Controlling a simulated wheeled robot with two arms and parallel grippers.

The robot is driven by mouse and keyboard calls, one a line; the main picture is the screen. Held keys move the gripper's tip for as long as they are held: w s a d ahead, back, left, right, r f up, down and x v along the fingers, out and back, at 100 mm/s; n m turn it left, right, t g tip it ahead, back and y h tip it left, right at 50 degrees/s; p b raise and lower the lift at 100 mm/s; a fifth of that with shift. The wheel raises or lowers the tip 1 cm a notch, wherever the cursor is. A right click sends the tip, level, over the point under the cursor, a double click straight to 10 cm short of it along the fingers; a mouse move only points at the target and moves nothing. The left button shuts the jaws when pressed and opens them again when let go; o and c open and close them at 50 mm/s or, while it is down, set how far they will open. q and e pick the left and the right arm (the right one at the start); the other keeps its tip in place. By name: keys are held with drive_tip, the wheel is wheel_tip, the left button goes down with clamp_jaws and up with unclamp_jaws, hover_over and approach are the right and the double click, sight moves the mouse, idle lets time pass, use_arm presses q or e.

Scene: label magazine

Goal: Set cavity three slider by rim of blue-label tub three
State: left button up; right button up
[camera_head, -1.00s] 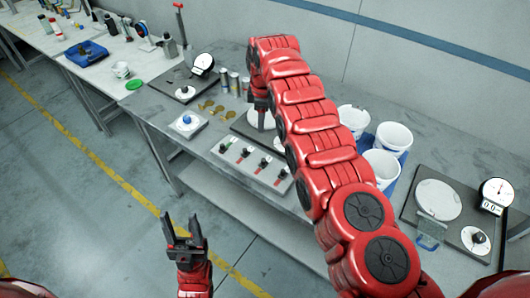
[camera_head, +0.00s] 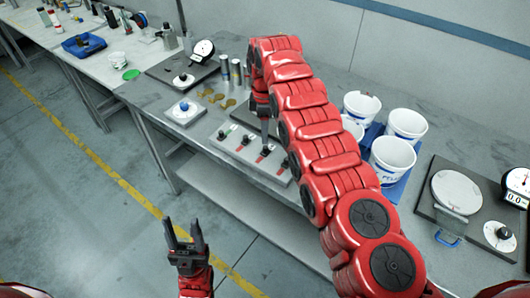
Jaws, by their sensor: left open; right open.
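The white slider panel (camera_head: 235,150) lies on the grey bench, with several black slider knobs and red marks. The third knob from the left (camera_head: 267,151) sits just below my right gripper (camera_head: 264,132), which points down; contact cannot be told. My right gripper is open and partly hidden by its own red arm. Several white tubs stand right of the arm, among them a back one (camera_head: 406,124) and a front one with blue lettering (camera_head: 391,158). Their label numbers are too small to read. My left gripper (camera_head: 183,236) is open and empty, in front of the bench.
A blue mat (camera_head: 396,190) lies under the tubs. A plate with a round white disc (camera_head: 456,191) and a dial gauge (camera_head: 517,184) are at right. Another gauge (camera_head: 203,50), metal cylinders (camera_head: 236,70) and a blue-knobbed plate (camera_head: 184,110) stand left of my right arm.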

sight(265, 147)
wheel_tip(265, 147, down, 5)
drive_tip(key=shift+f+p, duration=0.1)
drive_tip(key=shift+p, duration=0.45)
drive_tip(key=shift+f, duration=0.6)
clamp_jaws()
idle(0.5)
